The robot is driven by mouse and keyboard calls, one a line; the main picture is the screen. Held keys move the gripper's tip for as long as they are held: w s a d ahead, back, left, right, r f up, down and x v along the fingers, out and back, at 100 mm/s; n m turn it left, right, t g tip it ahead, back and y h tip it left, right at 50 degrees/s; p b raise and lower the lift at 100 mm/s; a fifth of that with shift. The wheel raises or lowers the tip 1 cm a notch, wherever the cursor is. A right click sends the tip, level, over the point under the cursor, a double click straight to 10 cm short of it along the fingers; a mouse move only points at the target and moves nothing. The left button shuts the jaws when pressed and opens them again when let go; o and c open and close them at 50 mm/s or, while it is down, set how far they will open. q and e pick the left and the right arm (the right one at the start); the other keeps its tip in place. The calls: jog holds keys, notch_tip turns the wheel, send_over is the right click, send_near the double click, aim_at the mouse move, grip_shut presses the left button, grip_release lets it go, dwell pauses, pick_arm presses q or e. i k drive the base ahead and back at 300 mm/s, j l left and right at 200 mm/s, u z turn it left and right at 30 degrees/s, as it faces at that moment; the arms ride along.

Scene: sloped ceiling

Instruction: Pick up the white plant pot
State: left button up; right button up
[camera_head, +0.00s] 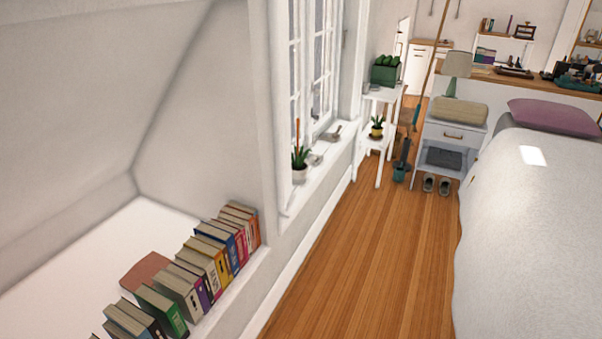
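A small white plant pot (300,174) holding a spiky green plant stands upright on the white window sill (322,181), left of the middle of the head view. A thin orange-brown stick shows above its leaves. Neither of my grippers shows in this view, so I see nothing touching the pot.
A row of books (205,262) lines a ledge at the lower left. A white plant stand (383,96) stands beyond the sill. A bed (540,230) fills the right side, with a nightstand (449,138) behind it. The wooden floor (385,240) between wall and bed is clear.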

aim_at(300, 168)
jog(key=i+l+u, duration=0.1)
jog(key=u, duration=0.8)
jog(key=i+l+u, duration=0.25)
jog(key=l, duration=0.2)
jog(key=i+l+u, duration=0.1)
jog(key=l+u, duration=0.15)
jog(key=l, duration=0.2)
jog(key=i+l+u, duration=0.1)
jog(key=l+u, duration=0.15)
jog(key=l, duration=0.25)
jog(key=l+u, duration=0.25)
jog(key=l, duration=0.25)
jog(key=i, duration=0.05)
